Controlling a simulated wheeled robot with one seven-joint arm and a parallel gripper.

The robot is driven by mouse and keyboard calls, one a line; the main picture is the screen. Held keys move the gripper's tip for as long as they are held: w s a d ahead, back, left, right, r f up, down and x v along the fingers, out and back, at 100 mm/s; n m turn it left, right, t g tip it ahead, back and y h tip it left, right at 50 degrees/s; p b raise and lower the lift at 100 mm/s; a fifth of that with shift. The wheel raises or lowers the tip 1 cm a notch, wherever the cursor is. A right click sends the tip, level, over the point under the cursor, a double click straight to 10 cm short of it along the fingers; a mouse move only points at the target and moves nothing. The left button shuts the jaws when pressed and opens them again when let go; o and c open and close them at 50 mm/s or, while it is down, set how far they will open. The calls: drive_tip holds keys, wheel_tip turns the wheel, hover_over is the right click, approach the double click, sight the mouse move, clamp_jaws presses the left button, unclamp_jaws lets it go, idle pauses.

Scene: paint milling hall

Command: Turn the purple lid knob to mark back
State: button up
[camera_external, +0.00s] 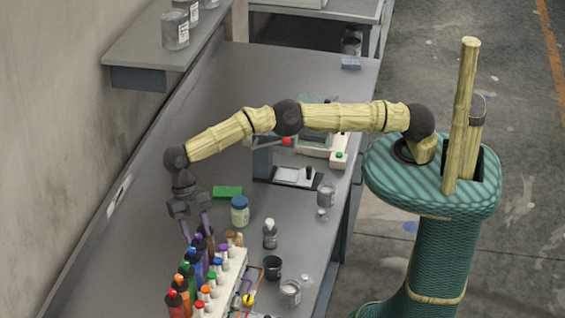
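I cannot tell which is the lid knob, and no back mark is readable. My gripper (197,235) points down at the far end of the rack. Its two fingers look apart, one on each side of the dark bottle's purple cap. I cannot see contact.
A green block (227,192) lies behind. A balance-like device (322,143) stands further back. The left bench strip is clear beside the wall.

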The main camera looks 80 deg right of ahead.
drive_tip(key=p+v, duration=1.2)
idle(0.8)
drive_tip(key=shift+s+p, duration=0.1)
drive_tip(key=shift+p, duration=0.2)
idle(0.4)
